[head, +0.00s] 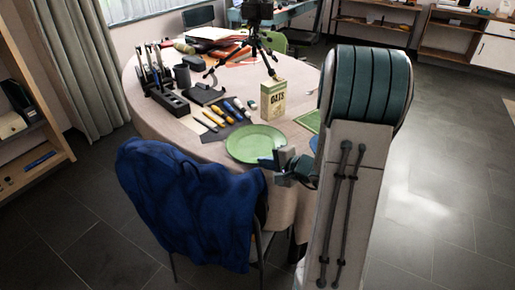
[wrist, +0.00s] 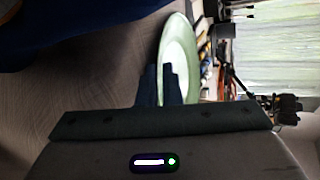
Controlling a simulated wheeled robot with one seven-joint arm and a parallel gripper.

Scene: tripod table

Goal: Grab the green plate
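The round green plate (head: 256,144) lies near the front edge of the table, before the oats box. In the wrist view the plate (wrist: 181,55) shows edge-on and tilted by the camera's turn, just beyond my fingers. My gripper (head: 276,159) is at the plate's front right rim, beside the table edge. In the wrist view my dark fingers (wrist: 160,85) stand close together and overlap the plate's near rim. I cannot tell whether they touch the plate or have the rim between them.
An oats box (head: 273,100) stands behind the plate. Several screwdriver-like tools (head: 225,114) lie to its left. A chair with a blue cloth (head: 190,205) stands against the table front, left of my gripper. A black tripod (head: 258,45) stands at the back.

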